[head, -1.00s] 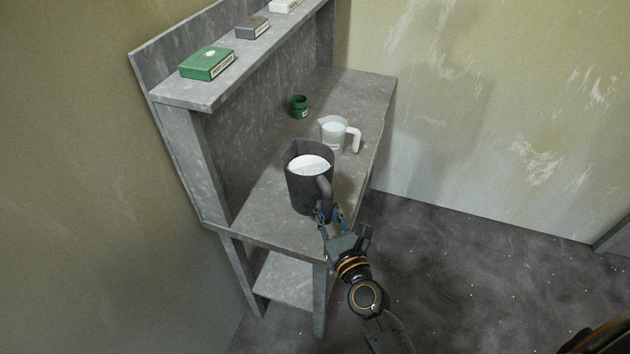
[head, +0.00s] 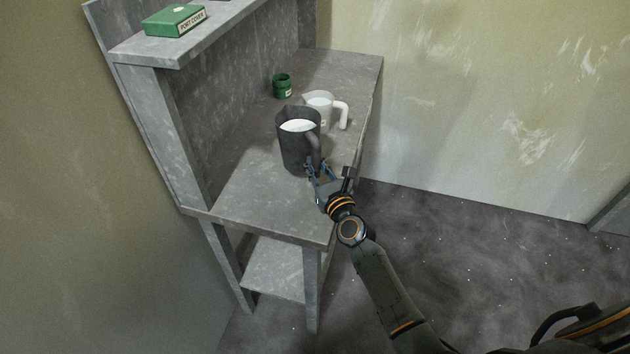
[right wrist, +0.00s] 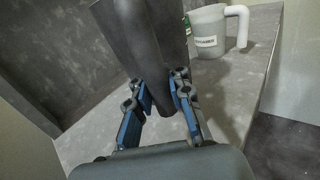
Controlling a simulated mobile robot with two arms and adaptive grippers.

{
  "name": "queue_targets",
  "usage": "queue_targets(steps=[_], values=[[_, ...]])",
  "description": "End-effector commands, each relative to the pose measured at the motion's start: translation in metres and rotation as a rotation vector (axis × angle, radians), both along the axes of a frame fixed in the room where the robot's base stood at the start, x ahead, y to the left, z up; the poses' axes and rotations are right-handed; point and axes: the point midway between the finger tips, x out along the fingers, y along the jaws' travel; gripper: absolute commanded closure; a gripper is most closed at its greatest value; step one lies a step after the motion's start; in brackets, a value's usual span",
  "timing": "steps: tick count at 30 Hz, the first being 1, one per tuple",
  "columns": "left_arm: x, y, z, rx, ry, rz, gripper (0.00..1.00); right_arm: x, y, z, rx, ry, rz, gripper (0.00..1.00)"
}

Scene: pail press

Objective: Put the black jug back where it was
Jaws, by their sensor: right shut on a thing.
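The black jug (head: 294,152) is upright at the grey bench (head: 262,203), with white contents showing inside its mouth. My right gripper (head: 314,171) is at the jug's near right side, shut on its handle. In the right wrist view the jug (right wrist: 150,28) fills the upper middle, and its handle runs down between the blue-padded fingers of the gripper (right wrist: 160,88). I cannot tell whether the jug's base touches the bench. My left gripper is not in view.
A translucent white jug (head: 318,102) stands close behind the black jug, also in the right wrist view (right wrist: 208,32). A green jar (head: 282,87) stands farther back. A green box (head: 174,20) lies on the upper shelf. The near bench end is clear.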

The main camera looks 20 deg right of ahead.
Motion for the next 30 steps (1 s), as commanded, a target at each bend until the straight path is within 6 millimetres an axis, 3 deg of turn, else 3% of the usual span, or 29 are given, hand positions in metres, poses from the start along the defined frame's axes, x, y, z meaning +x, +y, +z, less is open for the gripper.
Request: queue_targets(steps=[5, 13, 21, 22, 26, 30], values=[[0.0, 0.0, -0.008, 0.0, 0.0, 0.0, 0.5, 0.005, -0.002, -0.001, 0.0, -0.011, -0.003, 1.0], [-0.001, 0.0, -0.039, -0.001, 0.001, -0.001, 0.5, 0.01, -0.004, -0.035, -0.001, -0.009, -0.003, 1.0], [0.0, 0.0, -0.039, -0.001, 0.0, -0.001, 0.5, 0.009, -0.004, -0.037, 0.0, -0.006, -0.002, 1.0], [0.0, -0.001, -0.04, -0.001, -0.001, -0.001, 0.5, 0.008, -0.003, -0.043, -0.001, 0.005, 0.0, 0.84], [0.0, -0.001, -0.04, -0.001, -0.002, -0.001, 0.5, 0.008, -0.003, -0.042, -0.001, 0.004, 0.0, 0.58], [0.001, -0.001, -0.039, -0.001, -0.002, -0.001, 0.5, 0.008, -0.004, -0.041, -0.001, 0.002, 0.0, 0.58]])
